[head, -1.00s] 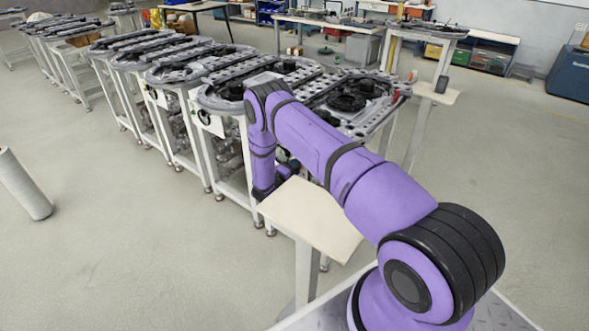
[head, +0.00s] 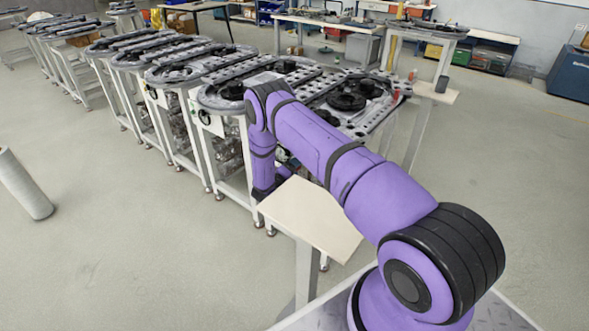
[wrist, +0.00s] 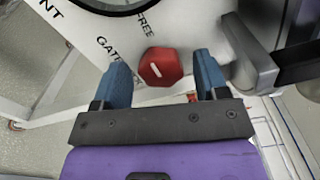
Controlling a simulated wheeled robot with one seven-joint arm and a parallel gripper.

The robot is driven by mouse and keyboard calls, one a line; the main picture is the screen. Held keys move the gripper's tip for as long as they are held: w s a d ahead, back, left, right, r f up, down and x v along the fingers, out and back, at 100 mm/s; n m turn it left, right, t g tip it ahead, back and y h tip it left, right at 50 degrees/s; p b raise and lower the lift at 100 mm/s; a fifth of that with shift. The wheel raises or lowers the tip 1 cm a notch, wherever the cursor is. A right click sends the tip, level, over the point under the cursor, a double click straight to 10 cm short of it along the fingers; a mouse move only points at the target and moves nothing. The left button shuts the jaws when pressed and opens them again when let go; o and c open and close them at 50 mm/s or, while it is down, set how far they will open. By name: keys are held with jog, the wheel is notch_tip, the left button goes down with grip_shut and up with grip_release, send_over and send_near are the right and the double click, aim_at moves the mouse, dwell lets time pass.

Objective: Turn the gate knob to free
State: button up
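The gate knob (wrist: 161,67) is a red, faceted knob with a short white line on its face, on a pale panel (wrist: 75,27) in the wrist view. The line is tilted, its top leaning slightly left. The word FREE stands above the knob, and partly hidden lettering beginning GATE stands at its left. My gripper (wrist: 161,80) is open, with one blue finger on each side of the knob. A gap shows between each finger and the knob. In the head view my arm hides the knob and gripper.
In the wrist view a grey bracket (wrist: 252,60) stands close right of my right finger. In the head view a beige-topped stand (head: 310,215) is close below my forearm. Several track tables (head: 215,75) run toward the back left. The floor at the left is mostly open.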

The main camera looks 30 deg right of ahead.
jog(key=v, duration=1)
jog(key=shift+a, duration=0.35)
jog(key=shift+s+r, duration=0.1)
jog(key=shift+r, duration=0.05)
